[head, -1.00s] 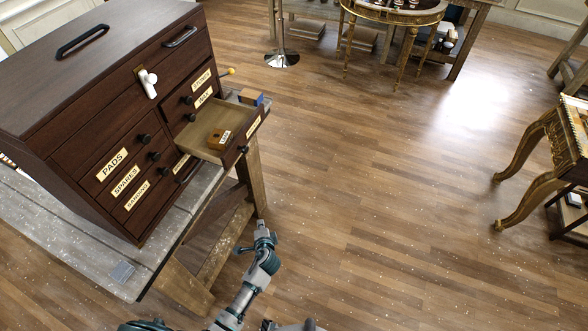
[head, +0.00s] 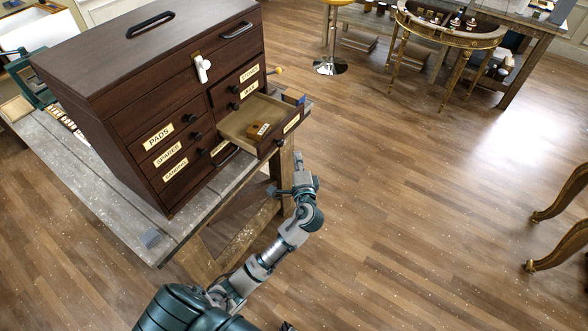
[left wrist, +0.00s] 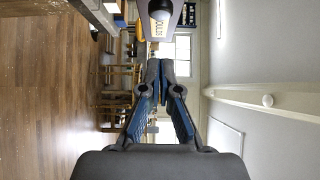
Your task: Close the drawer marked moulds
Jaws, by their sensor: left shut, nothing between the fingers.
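The dark wooden drawer chest stands on a grey bench, and one lower right drawer (head: 240,120) is pulled out. Its front carries a pale label (head: 291,123), too small to read surely, and a dark round knob (head: 279,142). My left gripper (head: 298,160) is just in front of and below the drawer front in the head view. In the left wrist view its fingers (left wrist: 160,66) are shut and empty, with the labelled drawer front (left wrist: 179,12) just beyond their tips. My right gripper does not show.
The other drawers, marked PADS (head: 158,137), SPARES (head: 168,155) and others, look shut. A gilt table (head: 455,38) stands farther back.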

